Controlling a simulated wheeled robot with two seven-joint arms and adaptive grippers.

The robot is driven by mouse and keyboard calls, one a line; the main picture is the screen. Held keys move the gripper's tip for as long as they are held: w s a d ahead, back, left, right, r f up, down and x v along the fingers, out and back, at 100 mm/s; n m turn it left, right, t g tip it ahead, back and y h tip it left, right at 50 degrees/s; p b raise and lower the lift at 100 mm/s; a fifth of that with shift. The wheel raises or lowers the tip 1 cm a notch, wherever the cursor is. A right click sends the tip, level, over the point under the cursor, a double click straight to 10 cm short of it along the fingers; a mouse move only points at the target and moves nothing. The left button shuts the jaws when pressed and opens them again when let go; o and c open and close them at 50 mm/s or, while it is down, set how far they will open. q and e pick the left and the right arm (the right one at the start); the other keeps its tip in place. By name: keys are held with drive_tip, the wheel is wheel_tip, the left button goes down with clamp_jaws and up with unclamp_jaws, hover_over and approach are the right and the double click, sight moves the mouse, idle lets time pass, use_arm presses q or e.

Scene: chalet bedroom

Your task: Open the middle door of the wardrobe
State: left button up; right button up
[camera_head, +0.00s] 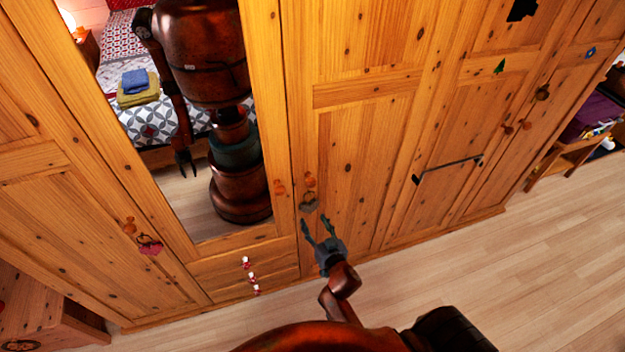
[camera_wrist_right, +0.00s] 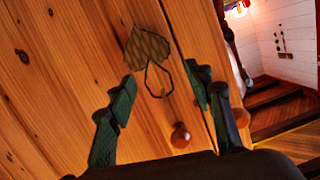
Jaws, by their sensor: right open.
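The wooden wardrobe (camera_head: 215,268) fills the head view, and its doors look shut. The plain middle door (camera_head: 350,140) is just right of the mirror door (camera_head: 268,110). Its round knob (camera_head: 309,180) is near its left edge, with a grey heart ornament (camera_head: 308,201) hanging below. My right gripper (camera_head: 318,229) is open and empty, just below the ornament in the head view. In the wrist view, the heart (camera_wrist_right: 148,47) shows between and beyond the open fingers (camera_wrist_right: 160,76), and a knob (camera_wrist_right: 180,136) lies between them. My left gripper is not directly in view.
Another knob (camera_head: 280,187) sits close by on the mirror door's edge. A dark bar (camera_head: 447,167) crosses the door further right. The wooden floor (camera_head: 480,270) at right is clear.

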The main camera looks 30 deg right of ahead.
drive_tip(key=m+t+h, duration=0.1)
drive_tip(key=t, duration=0.1)
approach(312, 185)
drive_tip(key=a+x, duration=0.1)
drive_tip(key=x, duration=0.2)
drive_tip(key=shift+w+d+p, duration=0.3)
drive_tip(key=shift+w+d, duration=0.15)
drive_tip(key=shift+d, duration=0.25)
drive_tip(key=x, duration=0.7)
drive_tip(key=shift+w, duration=0.15)
drive_tip(key=shift+c, duration=0.6)
clamp_jaws()
